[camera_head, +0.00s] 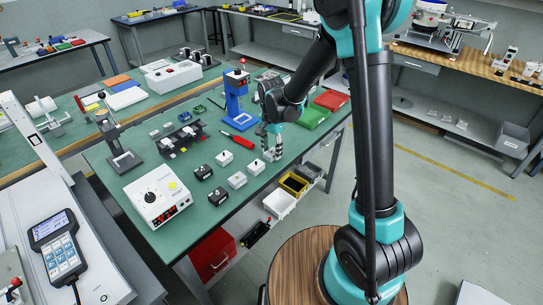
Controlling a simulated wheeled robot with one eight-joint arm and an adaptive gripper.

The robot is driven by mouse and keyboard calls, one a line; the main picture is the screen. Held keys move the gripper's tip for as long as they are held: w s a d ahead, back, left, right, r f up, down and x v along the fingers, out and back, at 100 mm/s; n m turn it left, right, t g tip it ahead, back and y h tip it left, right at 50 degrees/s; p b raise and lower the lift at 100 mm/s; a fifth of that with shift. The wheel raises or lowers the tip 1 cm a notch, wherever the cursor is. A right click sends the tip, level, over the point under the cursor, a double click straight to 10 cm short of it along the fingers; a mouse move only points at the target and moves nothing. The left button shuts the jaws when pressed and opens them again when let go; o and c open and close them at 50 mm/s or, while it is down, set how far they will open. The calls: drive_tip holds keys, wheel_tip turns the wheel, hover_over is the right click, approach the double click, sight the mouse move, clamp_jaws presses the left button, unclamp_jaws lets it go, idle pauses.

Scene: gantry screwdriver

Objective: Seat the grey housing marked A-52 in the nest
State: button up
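My gripper (272,155) points down over the right part of the green workbench (130,182). Its fingers are too small to tell whether they are open or shut, or whether anything is between them. Two light grey housings, a near one (237,180) and a farther one (256,167), stand on the bench left of and below the gripper in the picture.
A blue press (236,98) stands behind the gripper, with green (310,116) and red (331,99) bins to its right. A red-handled screwdriver (237,140) lies left of the gripper. A white control box (158,196) stands at the front left. Yellow (294,184) and white (279,203) bins sit below the bench edge.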

sight(272, 151)
clamp_jaws()
drive_tip(key=shift+r, duration=3.5)
